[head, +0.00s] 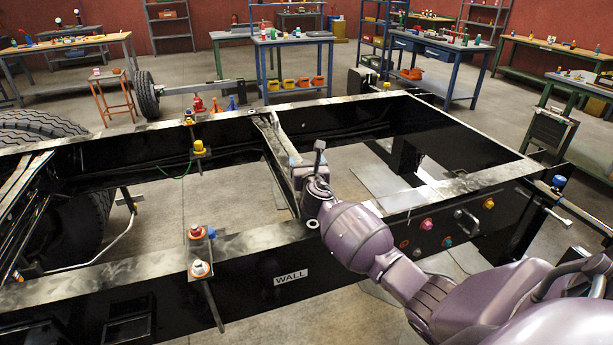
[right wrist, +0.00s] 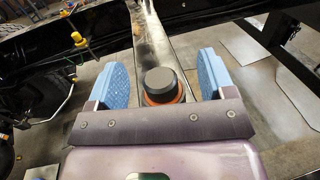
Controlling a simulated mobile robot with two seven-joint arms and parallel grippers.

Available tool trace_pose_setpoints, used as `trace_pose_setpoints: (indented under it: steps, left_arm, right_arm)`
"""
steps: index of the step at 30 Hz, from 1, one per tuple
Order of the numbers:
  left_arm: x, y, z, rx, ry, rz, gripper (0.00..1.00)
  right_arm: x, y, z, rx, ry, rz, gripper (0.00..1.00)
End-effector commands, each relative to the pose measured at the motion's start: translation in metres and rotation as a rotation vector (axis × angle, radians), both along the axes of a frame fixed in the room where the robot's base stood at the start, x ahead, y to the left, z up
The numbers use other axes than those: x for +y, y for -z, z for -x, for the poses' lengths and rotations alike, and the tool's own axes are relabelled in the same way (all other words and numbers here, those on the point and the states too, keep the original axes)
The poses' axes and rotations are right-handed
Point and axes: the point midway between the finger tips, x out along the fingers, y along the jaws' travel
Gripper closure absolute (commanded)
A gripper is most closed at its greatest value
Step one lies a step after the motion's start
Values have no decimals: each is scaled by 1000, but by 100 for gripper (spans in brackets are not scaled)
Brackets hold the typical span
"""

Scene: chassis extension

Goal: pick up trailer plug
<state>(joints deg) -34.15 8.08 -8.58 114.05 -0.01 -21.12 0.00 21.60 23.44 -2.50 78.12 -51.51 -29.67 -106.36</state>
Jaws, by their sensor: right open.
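A round plug (right wrist: 161,85) with a dark grey cap and an orange ring shows in the right wrist view, and I take it to be the trailer plug. It is on or just above a metal crossbar (right wrist: 150,40). My right gripper (right wrist: 162,78) is open, with one blue finger on each side of the plug and a gap on both sides. In the head view the right gripper (head: 308,172) is over the frame's middle crossbar, and the plug is hidden there. The left gripper is not in view.
Workbenches (head: 290,40) line the back. Floor shows through the frame openings.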

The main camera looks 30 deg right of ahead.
Motion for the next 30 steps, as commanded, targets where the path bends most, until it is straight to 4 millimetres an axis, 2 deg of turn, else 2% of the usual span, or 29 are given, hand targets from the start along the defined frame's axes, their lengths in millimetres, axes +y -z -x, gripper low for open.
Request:
trace_pose_setpoints:
  steps: [6, 17, 25, 30]
  left_arm:
    - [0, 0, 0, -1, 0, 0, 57]
    - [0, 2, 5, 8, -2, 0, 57]
    - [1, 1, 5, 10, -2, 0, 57]
    - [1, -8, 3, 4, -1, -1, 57]
  right_arm:
    - [0, 0, 0, 0, 0, 0, 26]
    - [0, 0, 0, 0, 0, 0, 80]
    - [0, -3, 0, -1, 0, 0, 81]
    - [0, -22, 0, -5, 0, 1, 81]
